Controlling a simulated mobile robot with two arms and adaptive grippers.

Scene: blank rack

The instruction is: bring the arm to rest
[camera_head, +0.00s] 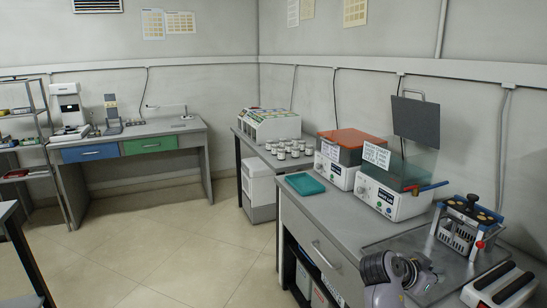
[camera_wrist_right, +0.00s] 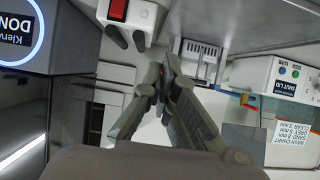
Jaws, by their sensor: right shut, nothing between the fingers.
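My right gripper (camera_head: 424,277) shows at the bottom right of the head view, low over the front part of the right bench (camera_head: 330,213). In the right wrist view its two grey fingers (camera_wrist_right: 165,66) come together at the tips with nothing between them. The left gripper is in neither view.
A metal rack with black-topped pieces (camera_head: 465,225) stands on a tray right of the gripper. A white device with a red switch (camera_head: 499,290) is close by. White machines (camera_head: 393,190) and a teal box (camera_head: 304,184) stand further back. The floor (camera_head: 150,255) on the left is clear.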

